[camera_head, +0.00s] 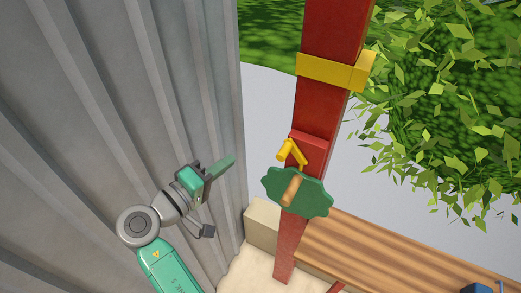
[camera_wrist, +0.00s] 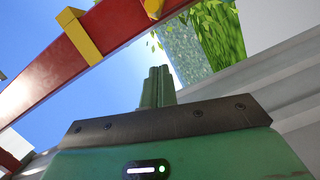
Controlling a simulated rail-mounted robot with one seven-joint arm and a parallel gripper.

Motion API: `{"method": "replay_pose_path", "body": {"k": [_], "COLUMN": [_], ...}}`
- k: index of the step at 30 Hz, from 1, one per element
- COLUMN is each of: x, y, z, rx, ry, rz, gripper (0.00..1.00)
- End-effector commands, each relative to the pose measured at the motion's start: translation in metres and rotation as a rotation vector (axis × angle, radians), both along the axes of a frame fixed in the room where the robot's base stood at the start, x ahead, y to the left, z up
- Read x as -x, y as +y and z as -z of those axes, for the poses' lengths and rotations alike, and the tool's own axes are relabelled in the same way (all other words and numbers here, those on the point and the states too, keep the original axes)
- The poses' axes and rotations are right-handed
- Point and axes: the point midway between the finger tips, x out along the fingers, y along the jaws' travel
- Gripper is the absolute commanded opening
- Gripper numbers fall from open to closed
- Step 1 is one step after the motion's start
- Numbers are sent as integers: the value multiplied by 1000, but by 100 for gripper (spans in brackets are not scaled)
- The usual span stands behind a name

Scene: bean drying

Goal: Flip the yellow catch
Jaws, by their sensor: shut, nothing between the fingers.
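The yellow catch (camera_head: 286,151) is a small lever on a red block on the front of the red post (camera_head: 332,30), just above a green lobed handwheel (camera_head: 316,195). Its long part tilts to the upper left. My gripper (camera_head: 232,158) is shut and empty, left of the catch and apart from it, with its fingers pointing right. In the wrist view the shut green fingers (camera_wrist: 157,85) point up. The red post (camera_wrist: 115,25) crosses above them with a yellow band (camera_wrist: 78,36) and a yellow piece at the top edge; I cannot tell whether that piece is the catch.
A yellow band (camera_head: 330,70) wraps the post higher up. The handwheel has a wooden knob (camera_head: 291,190). A grey corrugated wall (camera_head: 105,90) stands close behind my arm. A wooden slatted bench (camera_head: 400,262) lies at lower right, with leafy bushes (camera_head: 440,110) beyond.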

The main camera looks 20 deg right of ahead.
Motion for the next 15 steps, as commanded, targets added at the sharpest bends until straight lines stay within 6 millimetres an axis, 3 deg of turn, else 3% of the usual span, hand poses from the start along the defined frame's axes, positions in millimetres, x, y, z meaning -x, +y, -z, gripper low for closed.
{"method": "replay_pose_path", "body": {"k": [5,15], "x": [-11,-47], "y": [-22,-86], "z": [-2,3], "rx": [0,-1], "ry": [1,1], "rz": [3,3], "gripper": [0,0]}}
